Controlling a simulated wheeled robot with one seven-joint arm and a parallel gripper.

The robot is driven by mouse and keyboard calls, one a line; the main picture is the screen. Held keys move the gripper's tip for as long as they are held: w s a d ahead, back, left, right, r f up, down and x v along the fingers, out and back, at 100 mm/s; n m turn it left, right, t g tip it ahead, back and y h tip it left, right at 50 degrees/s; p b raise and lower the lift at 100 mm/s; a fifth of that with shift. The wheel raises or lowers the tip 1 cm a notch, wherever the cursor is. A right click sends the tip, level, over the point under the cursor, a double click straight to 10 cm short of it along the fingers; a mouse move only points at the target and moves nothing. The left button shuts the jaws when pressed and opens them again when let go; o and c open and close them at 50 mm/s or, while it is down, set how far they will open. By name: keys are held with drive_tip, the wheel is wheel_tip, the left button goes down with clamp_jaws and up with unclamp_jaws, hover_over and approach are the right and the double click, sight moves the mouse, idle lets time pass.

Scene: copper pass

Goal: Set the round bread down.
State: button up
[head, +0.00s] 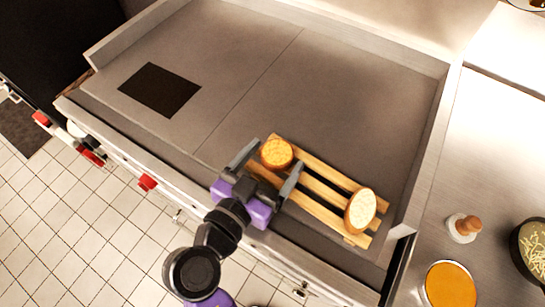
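A round bread (277,153) with a golden-orange top is at the upper left end of a slatted wooden rack (318,188). My gripper (272,167) reaches in from the lower left, one finger on each side of this bread. The fingers are wide apart and close to its edges; whether they press on it is not clear. I cannot tell whether the bread rests on the slats or is just above them. A second, paler round bread (361,209) sits at the rack's lower right end, away from my gripper.
The rack lies on a steel griddle (330,90) with raised edges. A dark square plate (159,90) is at its left; the griddle's middle and back are clear. On the right counter are an orange-filled bowl (450,286), a wooden-handled tool (464,227) and a dark pan (531,248).

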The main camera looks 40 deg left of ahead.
drive_tip(key=shift+r, duration=0.2)
drive_tip(key=b+v, duration=0.1)
drive_tip(key=v, duration=1)
drive_tip(key=shift+s+b, duration=0.35)
drive_tip(key=shift+b, duration=0.05)
drive_tip(key=shift+s+d, duration=0.1)
drive_tip(key=shift+s, duration=0.05)
